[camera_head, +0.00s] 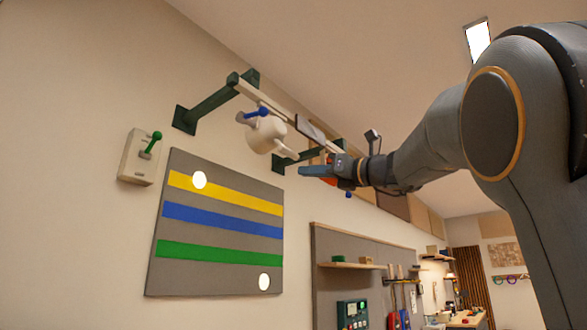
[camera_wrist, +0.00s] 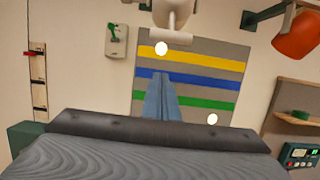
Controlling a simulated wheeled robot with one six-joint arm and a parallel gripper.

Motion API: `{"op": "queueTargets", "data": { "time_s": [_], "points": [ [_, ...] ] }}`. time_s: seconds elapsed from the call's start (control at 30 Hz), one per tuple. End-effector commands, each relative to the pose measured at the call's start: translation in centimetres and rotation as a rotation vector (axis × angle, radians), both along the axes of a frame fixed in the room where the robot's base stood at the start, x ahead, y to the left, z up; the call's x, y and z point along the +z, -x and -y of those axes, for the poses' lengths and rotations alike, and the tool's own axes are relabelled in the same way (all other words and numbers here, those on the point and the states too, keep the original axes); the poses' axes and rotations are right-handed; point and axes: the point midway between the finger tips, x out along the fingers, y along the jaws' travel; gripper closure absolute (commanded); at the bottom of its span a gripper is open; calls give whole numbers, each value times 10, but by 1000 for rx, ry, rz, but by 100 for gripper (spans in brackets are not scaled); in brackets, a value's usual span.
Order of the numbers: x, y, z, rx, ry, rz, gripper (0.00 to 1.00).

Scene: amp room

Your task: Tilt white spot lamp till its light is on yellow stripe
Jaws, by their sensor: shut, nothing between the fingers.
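The white spot lamp (camera_head: 265,136) hangs from a wall-mounted rail, with a blue knob (camera_head: 258,112) at its top. Its lower part shows at the top edge of the wrist view (camera_wrist: 174,14). The striped board (camera_head: 158,220) is on the wall, with the yellow stripe (camera_head: 235,200) above blue and green ones. A round light spot (camera_head: 199,180) overlaps the yellow stripe's upper edge near its left end. Another spot (camera_head: 264,281) lies on grey below the green stripe. I cannot tell which lamp casts which. My gripper (camera_head: 301,171) is shut and empty, right of and below the lamp, apart from it.
An orange lamp (camera_wrist: 297,36) hangs to the right, mostly hidden behind my gripper in the head view. Green brackets (camera_head: 210,105) hold the rail (camera_head: 285,112). A wall box with a green lever (camera_head: 152,145) is left of the board. A shelf panel (camera_head: 328,285) stands right.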

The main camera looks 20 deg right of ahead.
Motion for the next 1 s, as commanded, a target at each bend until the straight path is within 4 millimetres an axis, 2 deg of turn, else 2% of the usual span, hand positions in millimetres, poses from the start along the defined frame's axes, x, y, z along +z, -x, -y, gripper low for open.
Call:
{"op": "queueTargets", "data": {
  "time_s": [0.17, 0.57, 0.73, 1.0],
  "points": [
    [7, -16, -13, 5, -4, -1, 100],
    [26, -77, -58, 5, -1, -2, 100],
    [48, -65, -47, -1, 0, 1, 100],
    [58, -58, -43, 1, 0, 0, 100]
  ]
}}
